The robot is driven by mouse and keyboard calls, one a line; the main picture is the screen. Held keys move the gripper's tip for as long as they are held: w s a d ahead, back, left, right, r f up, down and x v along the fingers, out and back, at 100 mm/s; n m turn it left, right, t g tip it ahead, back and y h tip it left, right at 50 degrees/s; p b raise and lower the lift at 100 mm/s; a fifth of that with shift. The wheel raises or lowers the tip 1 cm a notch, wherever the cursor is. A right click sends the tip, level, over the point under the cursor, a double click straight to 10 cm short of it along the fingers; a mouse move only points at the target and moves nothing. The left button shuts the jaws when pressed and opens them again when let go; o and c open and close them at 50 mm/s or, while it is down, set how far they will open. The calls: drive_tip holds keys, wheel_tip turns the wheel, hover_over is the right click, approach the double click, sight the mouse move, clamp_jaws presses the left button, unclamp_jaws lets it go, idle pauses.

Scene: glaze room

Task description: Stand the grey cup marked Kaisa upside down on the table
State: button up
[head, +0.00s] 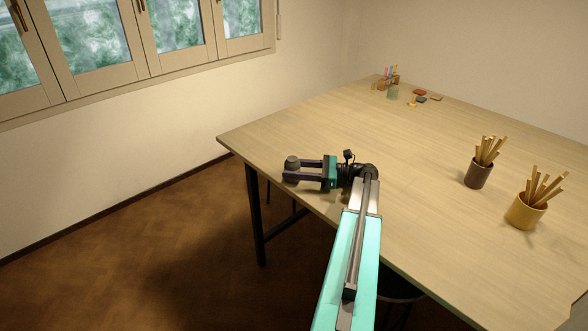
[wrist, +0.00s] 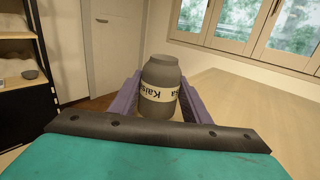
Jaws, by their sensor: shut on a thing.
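The grey cup marked Kaisa (wrist: 160,74) stands between the purple fingers of my gripper (wrist: 160,105) in the wrist view. A pale band with the name wraps around it. In the head view the cup (head: 292,163) shows small and dark at the fingertips. My gripper (head: 296,170) is shut on it from the side, with the fingers pointing left, close to the table's near left edge. The cup's axis looks about upright, with a narrower end on top. I cannot tell whether its base touches the table (head: 330,130).
A brown pot (head: 478,174) and a yellow pot (head: 523,212), both holding sticks, stand at the right. The middle of the table is clear. A shelf (wrist: 22,80) shows in the wrist view.

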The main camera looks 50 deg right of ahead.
drive_tip(key=shift+s+a+f, duration=0.15)
drive_tip(key=shift+a+f, duration=0.1)
drive_tip(key=shift+f, duration=0.5)
idle(0.5)
drive_tip(key=o, duration=1.1)
drive_tip(key=shift+s+d, duration=0.1)
drive_tip(key=b+v, duration=0.1)
drive_tip(key=v, duration=0.3)
drive_tip(key=b+v, duration=0.1)
drive_tip(key=v, duration=0.7)
drive_tip(key=shift+s+d+r+b, duration=0.1)
drive_tip(key=shift+d+r+b, duration=0.1)
drive_tip(key=shift+r+b, duration=0.2)
drive_tip(key=shift+s+d, duration=0.35)
drive_tip(key=shift+s, duration=0.25)
drive_tip(key=shift+r, duration=0.1)
drive_tip(key=shift+r, duration=0.1)
